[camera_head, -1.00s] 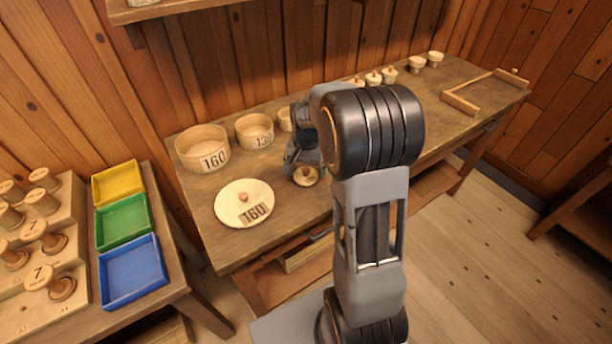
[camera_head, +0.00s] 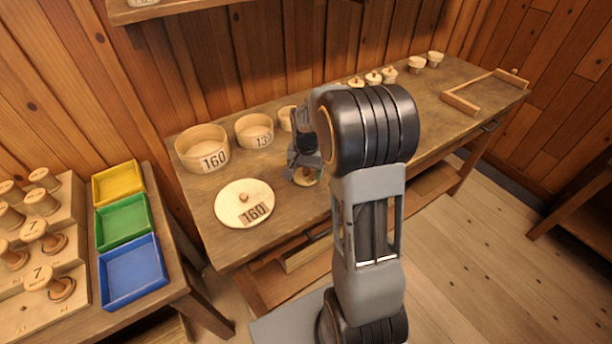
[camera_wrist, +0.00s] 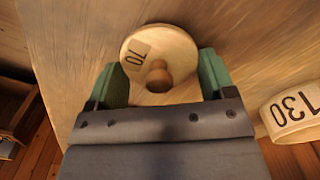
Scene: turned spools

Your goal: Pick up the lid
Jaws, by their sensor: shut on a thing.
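A small round wooden lid (camera_wrist: 180,48) with a turned knob and a label that reads 70 lies between the green fingers of my gripper (camera_wrist: 161,64) in the wrist view. The fingers stand on either side of the lid and are shut on it, apparently at its rim. In the head view my gripper (camera_head: 304,169) is low over the table, and part of the lid (camera_head: 308,181) shows beneath it. Whether the lid touches the table is hard to tell.
A larger lid marked 160 (camera_head: 238,192) lies left of my gripper. Round boxes marked 160 (camera_head: 203,148) and 130 (camera_head: 254,131) stand behind. Several small lidded pots (camera_head: 373,78) line the back. The right front of the workbench (camera_head: 440,130) is clear.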

